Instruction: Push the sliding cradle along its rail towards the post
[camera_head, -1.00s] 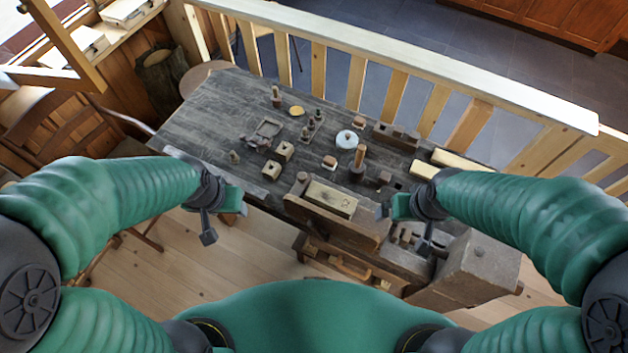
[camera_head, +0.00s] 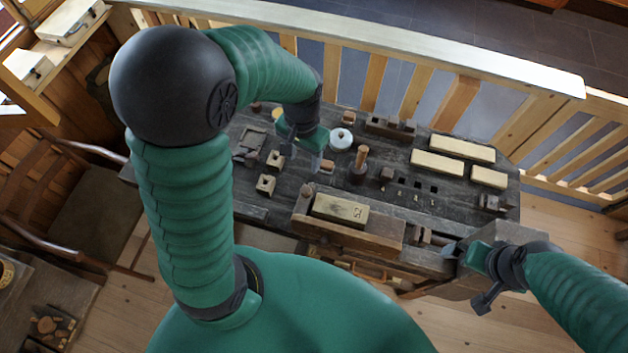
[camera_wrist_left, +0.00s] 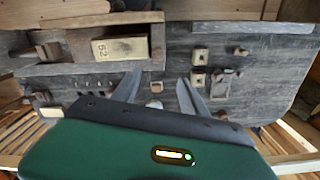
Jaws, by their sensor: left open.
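The wooden bench (camera_head: 275,205) carries several small wooden fixtures. An upright turned post (camera_head: 360,158) stands on a dark base near its middle. A small reddish block with a pale top (camera_head: 327,166) sits just left of the post; I cannot tell whether it is the sliding cradle, and no rail is clear. My left gripper (camera_head: 302,157) is open over the bench, left of this block. In the left wrist view, its fingers (camera_wrist_left: 160,80) are spread apart with the small block (camera_wrist_left: 156,88) seen between them. My right gripper (camera_head: 466,252) is at the bench's front right; its jaw state is unclear.
Two square holed blocks, one of them the nearer block (camera_head: 265,185), lie left of my left gripper. A white disc (camera_head: 341,138) is behind the small block. Pale bars (camera_head: 437,163) lie right. A block marked 52 (camera_head: 340,209) sits at the front. A railing (camera_head: 400,42) runs behind.

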